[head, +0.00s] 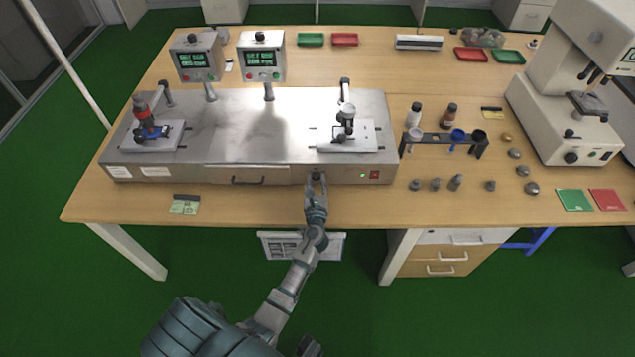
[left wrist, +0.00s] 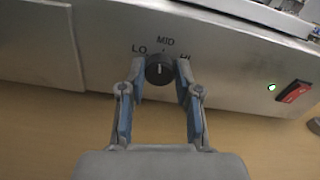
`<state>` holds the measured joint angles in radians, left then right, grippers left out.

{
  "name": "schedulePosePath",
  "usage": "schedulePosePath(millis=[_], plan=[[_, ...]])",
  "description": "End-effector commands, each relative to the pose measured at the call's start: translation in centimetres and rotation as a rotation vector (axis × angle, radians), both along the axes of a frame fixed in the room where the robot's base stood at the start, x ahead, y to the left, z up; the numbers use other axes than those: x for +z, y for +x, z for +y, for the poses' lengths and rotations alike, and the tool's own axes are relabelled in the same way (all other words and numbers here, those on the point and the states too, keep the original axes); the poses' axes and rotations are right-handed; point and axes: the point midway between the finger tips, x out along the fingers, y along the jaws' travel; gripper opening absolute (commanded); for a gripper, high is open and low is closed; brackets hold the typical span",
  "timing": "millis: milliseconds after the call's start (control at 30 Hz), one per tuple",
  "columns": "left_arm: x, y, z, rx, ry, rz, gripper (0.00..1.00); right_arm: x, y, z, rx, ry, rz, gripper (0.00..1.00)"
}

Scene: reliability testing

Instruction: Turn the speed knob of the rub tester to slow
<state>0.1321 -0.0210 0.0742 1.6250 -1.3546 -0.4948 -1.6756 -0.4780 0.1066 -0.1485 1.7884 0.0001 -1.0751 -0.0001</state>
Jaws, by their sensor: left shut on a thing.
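The rub tester (head: 245,125) is a wide grey metal machine along the front of the wooden table. Its speed knob (left wrist: 160,69) is small, round and black, on the front panel, with LO, MID and HI printed around it. The white mark on the knob points up, about toward MID. My left gripper (head: 317,178) reaches the front panel from below. In the left wrist view, its two fingers stand on either side of the knob and are shut on it. In the head view the gripper largely hides the knob. My right gripper is not in view.
A red switch (left wrist: 294,91) and a green light (left wrist: 271,87) sit right of the knob. A drawer handle (head: 248,181) is on its left. A rack (head: 441,140) with small cups and several metal weights stand to the right. The table's front edge is just below the panel.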

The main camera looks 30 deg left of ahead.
Motion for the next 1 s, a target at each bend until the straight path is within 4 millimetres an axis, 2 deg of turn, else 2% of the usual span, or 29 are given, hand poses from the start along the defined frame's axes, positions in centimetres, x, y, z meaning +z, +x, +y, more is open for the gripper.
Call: schedulePosePath(millis=[600,1000], plan=[[-0.3,0.1,-0.2,-0.007,-0.479,-0.294,0.00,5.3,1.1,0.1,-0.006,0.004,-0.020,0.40],[-0.3,0.1,-0.2,-0.008,-0.666,-0.407,0.00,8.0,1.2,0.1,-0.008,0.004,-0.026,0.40]])
